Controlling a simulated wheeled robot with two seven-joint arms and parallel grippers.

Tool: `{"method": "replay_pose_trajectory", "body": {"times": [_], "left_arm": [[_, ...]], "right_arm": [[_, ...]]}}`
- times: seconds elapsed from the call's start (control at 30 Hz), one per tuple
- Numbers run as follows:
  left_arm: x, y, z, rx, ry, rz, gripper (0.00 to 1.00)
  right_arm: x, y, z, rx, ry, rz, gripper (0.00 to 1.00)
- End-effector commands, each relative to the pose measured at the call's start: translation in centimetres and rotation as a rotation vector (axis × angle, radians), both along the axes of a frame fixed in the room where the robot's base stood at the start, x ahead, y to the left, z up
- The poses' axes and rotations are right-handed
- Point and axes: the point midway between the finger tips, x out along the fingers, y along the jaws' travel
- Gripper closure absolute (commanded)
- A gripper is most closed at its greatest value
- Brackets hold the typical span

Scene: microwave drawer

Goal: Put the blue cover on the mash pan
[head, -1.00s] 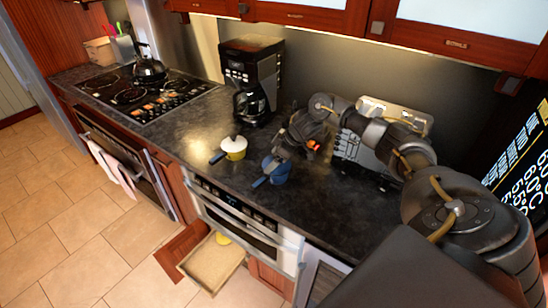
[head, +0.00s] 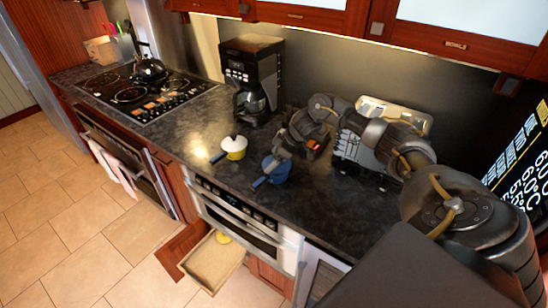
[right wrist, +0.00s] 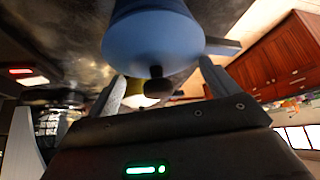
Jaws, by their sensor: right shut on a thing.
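A blue pan (head: 276,173) with a blue handle stands on the dark counter. The blue cover (right wrist: 153,40), with a dark knob, fills the top of the right wrist view and appears to be on or right at the top of this pan. I cannot tell whether it is fully seated. My right gripper (head: 285,153) reaches it from behind and right. A yellow pan (head: 236,155) with a white lid (head: 233,142) sits to the left. My left gripper is not in view.
A coffee maker (head: 252,75) stands behind, and a silver toaster-like appliance (head: 365,155) is behind my right arm. An open drawer (head: 213,262) below the counter holds a yellow thing (head: 223,238). A stove with a kettle (head: 149,70) is at the left. The front right counter is clear.

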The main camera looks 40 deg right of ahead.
Motion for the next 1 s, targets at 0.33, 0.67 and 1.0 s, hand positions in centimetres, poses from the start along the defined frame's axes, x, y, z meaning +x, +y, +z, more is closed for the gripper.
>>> {"method": "replay_pose_trajectory", "body": {"times": [0.33, 0.67, 1.0], "left_arm": [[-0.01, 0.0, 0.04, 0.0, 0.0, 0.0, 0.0], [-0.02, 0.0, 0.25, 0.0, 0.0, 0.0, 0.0], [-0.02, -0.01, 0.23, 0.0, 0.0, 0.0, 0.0]], "right_arm": [[-0.01, 0.01, -0.09, 0.0, 0.0, 0.0, 0.35], [-0.01, -0.02, -0.57, 0.0, 0.001, -0.001, 0.35], [0.0, 0.0, -0.59, 0.0, 0.0, 0.0, 0.35]]}}
